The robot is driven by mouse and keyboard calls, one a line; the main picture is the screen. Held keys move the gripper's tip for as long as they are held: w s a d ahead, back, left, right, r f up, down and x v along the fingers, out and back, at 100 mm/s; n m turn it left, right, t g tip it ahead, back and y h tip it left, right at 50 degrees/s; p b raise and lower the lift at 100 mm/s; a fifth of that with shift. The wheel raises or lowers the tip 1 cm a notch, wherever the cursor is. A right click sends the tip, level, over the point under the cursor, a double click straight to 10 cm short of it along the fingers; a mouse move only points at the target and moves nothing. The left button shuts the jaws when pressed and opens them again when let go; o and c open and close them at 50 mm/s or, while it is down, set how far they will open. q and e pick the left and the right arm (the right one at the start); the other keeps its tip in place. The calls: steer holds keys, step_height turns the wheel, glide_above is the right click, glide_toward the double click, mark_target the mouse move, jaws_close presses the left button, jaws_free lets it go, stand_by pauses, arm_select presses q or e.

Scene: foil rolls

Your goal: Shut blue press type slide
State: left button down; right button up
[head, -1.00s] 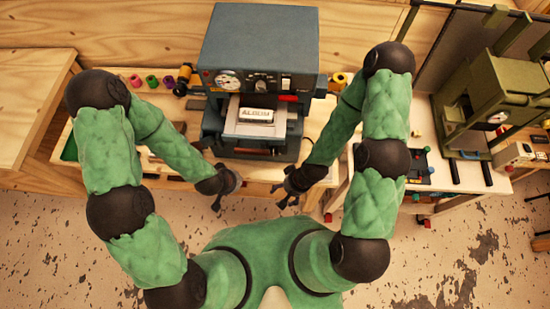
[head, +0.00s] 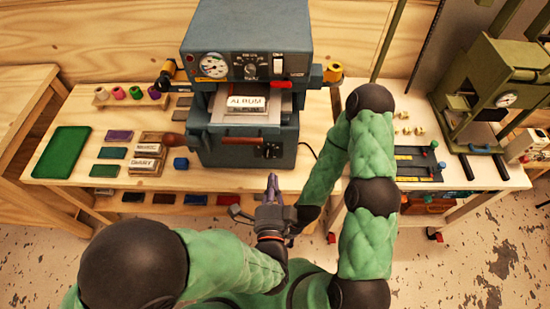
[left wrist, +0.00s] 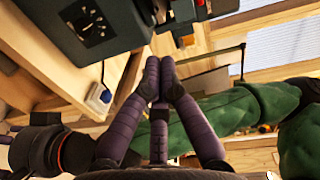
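The blue press (head: 250,38) stands on the wooden bench, with a gauge and switches on its upper body. Its type slide (head: 284,104) shows as a light plate in the opening, bearing a block marked ALBUM (head: 247,102). A wooden bar handle (head: 243,139) lies across the front below it. My left gripper (head: 272,182) is in front of the press and below the handle, apart from it; its purple fingers are together and empty, as the left wrist view (left wrist: 166,62) also shows. My right gripper is largely hidden behind the left one; its fingers cannot be made out.
A green press (head: 497,85) stands at the right beside a dark tool board (head: 418,165). The bench edge before the press is close to my grippers.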

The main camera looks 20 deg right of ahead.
mark_target(277, 98)
arm_select(q)
steer(key=w+d+m+t+b, duration=0.1)
steer(key=w+d+b, duration=0.2)
steer(key=w, duration=0.8)
steer(key=shift+w+d+r, duration=0.25)
steer(key=shift+d+r, duration=0.05)
steer(key=shift+d, duration=0.2)
steer(key=b+x, duration=0.1)
steer(key=x, duration=1.5)
steer(key=shift+w+d, duration=0.25)
steer(key=shift+w, duration=0.3)
steer(key=shift+r, duration=0.2)
